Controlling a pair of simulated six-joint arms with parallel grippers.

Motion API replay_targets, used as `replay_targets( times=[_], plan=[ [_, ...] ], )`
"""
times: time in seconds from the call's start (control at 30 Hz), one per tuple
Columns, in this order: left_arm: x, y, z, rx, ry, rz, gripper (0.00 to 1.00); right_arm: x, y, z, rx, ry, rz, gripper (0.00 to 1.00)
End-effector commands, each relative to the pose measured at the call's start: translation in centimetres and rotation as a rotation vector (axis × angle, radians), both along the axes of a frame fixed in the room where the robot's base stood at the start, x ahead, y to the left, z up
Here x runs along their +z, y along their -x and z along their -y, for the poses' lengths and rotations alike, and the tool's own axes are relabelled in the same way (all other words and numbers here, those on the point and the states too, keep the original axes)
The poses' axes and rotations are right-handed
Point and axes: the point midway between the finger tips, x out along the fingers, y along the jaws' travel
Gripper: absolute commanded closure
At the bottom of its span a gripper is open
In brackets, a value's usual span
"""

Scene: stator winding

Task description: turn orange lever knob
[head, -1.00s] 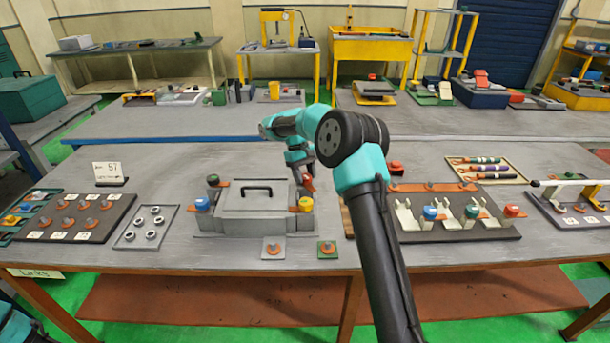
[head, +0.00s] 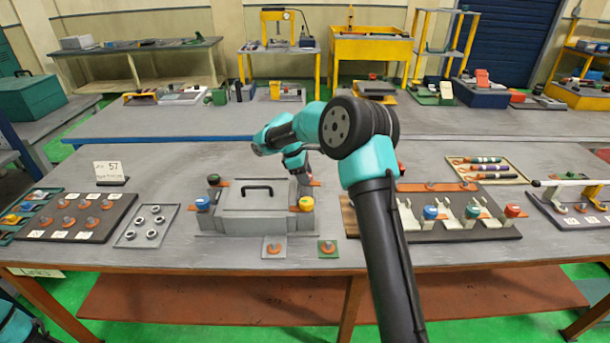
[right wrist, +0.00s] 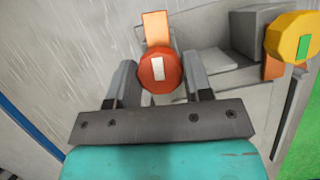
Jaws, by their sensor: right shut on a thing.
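The red-orange knob (right wrist: 160,72), with a white mark on its face, sits on an orange lever plate (right wrist: 156,27) in the right wrist view. My right gripper (right wrist: 158,76) is shut on this knob, one grey finger on each side. In the head view the knob is hidden behind my right gripper at the back right corner of the grey box fixture (head: 254,202). Only a bit of orange lever (head: 314,183) shows there. My left gripper is not in view.
A yellow knob with a green mark (right wrist: 292,38) stands close on the right. A rack with cradles (head: 455,218) stands to the right.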

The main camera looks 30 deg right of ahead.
Motion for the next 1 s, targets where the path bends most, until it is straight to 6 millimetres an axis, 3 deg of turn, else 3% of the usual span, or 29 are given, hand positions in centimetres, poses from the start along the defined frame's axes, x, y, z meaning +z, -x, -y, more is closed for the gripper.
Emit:
replay_targets(
  times=[0.67, 0.7, 0.93, 1.0],
  plan=[
    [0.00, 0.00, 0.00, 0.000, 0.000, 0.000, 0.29, -0.46, 0.14, -0.14, 0.086, -0.004, -0.008, 0.78],
    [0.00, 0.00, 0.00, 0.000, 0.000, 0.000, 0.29, -0.46, 0.14, -0.14, 0.086, -0.004, -0.008, 0.51],
    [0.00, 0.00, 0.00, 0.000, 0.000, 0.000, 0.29, -0.22, 0.09, -0.08, 0.086, -0.002, -0.003, 0.29],
    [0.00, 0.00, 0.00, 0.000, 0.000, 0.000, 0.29, -0.19, 0.07, -0.07, 0.085, -0.002, -0.003, 0.28]
  ],
)
